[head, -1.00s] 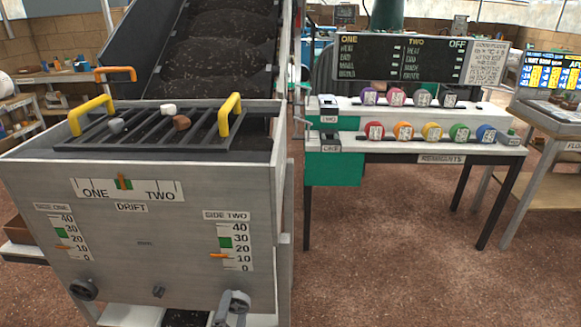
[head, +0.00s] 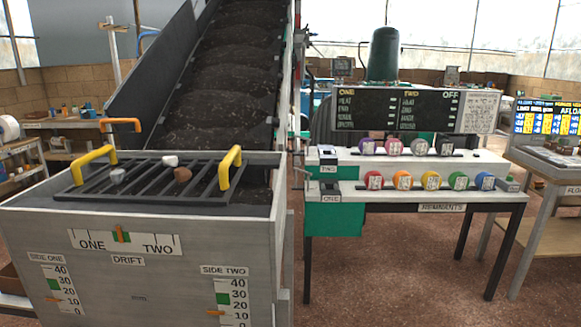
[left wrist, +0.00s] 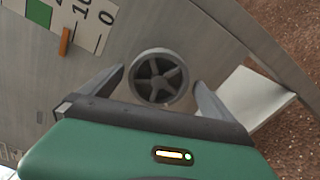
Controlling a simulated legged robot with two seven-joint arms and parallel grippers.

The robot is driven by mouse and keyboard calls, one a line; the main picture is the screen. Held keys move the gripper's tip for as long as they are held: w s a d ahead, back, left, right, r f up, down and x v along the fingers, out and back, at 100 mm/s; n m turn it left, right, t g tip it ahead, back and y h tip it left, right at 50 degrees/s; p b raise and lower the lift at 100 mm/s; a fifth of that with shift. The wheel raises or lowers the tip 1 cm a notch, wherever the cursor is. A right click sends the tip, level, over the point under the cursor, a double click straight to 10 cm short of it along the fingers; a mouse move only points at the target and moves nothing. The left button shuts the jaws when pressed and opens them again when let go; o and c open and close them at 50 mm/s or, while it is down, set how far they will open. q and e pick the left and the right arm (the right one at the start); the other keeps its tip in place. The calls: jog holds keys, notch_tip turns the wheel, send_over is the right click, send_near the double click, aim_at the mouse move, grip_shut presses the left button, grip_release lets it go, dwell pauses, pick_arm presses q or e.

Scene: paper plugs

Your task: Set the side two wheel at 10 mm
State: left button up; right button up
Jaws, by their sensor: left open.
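The side two scale (head: 232,303) is on the hopper front in the head view, under its SIDE TWO label (head: 225,270). Its orange pointer (head: 215,313) stands close to the 10 mark. The grey spoked side two wheel (left wrist: 158,78) shows in the left wrist view; it is below the head view's frame. My left gripper (left wrist: 159,84) is open, with one finger on each side of the wheel. I cannot tell whether the fingers touch its rim. The scale and its pointer (left wrist: 65,41) also show at the upper left there. My right gripper is not in view.
The side one scale (head: 58,290) is at the left of the hopper front (head: 150,285). A drift gauge (head: 124,241) sits above. A grate (head: 150,180) with yellow handles holds several lumps. A white bench (head: 440,190) with coloured discs stands right.

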pick_arm(q)
jog(key=s+p, duration=0.1)
jog(key=s, duration=0.3)
jog(key=shift+a, duration=0.1)
dwell(0.3)
jog(key=n+b, duration=0.6)
jog(key=n, duration=0.6)
jog(key=shift+w, duration=0.15)
